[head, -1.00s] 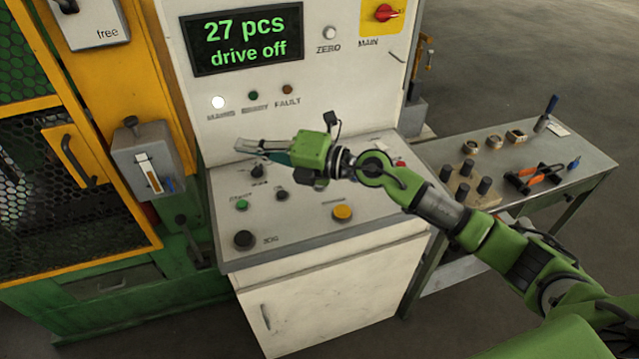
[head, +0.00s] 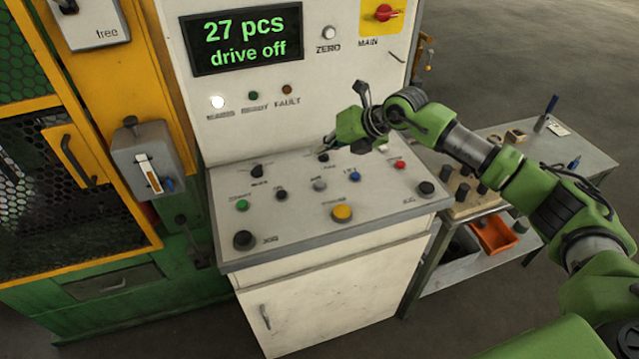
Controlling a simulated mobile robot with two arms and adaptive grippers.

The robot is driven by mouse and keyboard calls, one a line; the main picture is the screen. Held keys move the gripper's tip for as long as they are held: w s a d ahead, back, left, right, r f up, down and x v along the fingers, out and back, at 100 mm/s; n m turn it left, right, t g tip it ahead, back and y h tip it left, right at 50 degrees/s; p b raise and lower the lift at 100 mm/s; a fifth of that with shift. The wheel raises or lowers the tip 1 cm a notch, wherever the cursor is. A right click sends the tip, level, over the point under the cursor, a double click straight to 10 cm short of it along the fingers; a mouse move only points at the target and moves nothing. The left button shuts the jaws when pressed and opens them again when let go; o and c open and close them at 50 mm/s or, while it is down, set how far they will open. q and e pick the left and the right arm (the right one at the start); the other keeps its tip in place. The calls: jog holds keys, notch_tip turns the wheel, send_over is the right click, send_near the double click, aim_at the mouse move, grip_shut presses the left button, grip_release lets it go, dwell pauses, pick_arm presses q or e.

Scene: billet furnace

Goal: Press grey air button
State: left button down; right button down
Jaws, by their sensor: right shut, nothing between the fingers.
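The grey button (head: 320,185) sits in the middle of the sloped white control panel (head: 290,225), between a black knob and a blue button. It is fully visible. My right gripper (head: 324,149) is shut and empty. Its fingertips point down and left over the back edge of the panel, close to a black knob (head: 323,157), behind the grey button and apart from it in the picture. I cannot tell whether the tips touch that knob. My left gripper is not in view.
Close around are the blue button (head: 355,177), red button (head: 400,164), yellow button (head: 342,213), green button (head: 242,206) and several black knobs. The display (head: 243,38) reads "27 pcs, drive off". A workbench (head: 580,150) stands at the right, a yellow-framed guard at the left.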

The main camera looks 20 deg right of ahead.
aim_at(322, 185)
jog(key=shift+f, duration=0.1)
jog(key=shift+a+f+b, duration=0.1)
jog(key=shift+f+b, duration=2.7)
jog(key=shift+f, duration=1.5)
jog(key=shift+f+b, duration=0.3)
jog(key=shift+f, duration=0.1)
jog(key=shift+f+b, duration=0.35)
jog(key=shift+f, duration=0.1)
jog(key=shift+r, duration=0.1)
jog(key=shift+r+p, duration=0.6)
jog(key=shift+r, duration=0.15)
